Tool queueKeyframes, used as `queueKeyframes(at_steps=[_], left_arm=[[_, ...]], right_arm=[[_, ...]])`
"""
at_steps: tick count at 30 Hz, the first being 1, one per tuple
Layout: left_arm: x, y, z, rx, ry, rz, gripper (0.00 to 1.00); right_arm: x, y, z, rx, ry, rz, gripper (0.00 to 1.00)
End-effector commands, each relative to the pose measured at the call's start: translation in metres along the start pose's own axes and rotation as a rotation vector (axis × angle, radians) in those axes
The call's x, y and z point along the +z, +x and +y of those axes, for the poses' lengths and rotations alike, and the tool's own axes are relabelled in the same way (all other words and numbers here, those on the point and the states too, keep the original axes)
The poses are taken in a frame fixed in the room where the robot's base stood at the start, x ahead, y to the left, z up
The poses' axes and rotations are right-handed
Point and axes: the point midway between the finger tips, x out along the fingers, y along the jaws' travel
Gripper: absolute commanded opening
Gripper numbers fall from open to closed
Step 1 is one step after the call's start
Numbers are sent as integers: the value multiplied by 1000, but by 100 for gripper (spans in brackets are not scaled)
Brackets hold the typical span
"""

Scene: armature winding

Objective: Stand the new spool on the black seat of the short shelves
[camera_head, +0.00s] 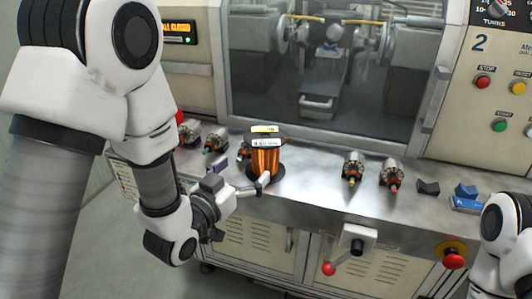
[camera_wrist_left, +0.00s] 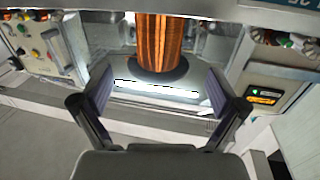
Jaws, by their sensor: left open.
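A copper-wound spool (camera_head: 265,160) with a dark base flange and a pale, yellow-marked top stands upright on the steel ledge of the winding machine. My left gripper (camera_head: 243,174) is open at the spool's lower left side in the head view. In the left wrist view the copper spool (camera_wrist_left: 158,42) is at the top centre, in line with the gap between the open left fingers (camera_wrist_left: 160,88). Nothing is held between those fingers. I cannot tell whether a finger touches the spool. My right gripper is out of view. The short shelves and their black seat do not show.
Armatures stand on the steel ledge (camera_head: 310,192), left of the spool and right of it (camera_head: 353,168). Dark blocks (camera_head: 428,187) and a blue part (camera_head: 466,200) lie farther right.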

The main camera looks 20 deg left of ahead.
Motion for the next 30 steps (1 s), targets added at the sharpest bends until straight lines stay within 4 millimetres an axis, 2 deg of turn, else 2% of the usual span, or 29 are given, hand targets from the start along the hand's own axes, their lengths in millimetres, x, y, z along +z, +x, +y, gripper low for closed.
queueKeyframes(at_steps=[5,18,25,29,30], left_arm=[[-8,9,1,5,6,28,97],[-13,75,1,5,4,25,97],[-10,78,1,4,3,23,97],[-11,78,1,4,3,23,51],[-11,78,1,4,3,23,36]], right_arm=[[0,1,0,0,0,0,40],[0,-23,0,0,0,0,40],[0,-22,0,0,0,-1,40],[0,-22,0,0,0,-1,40],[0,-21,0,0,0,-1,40]])
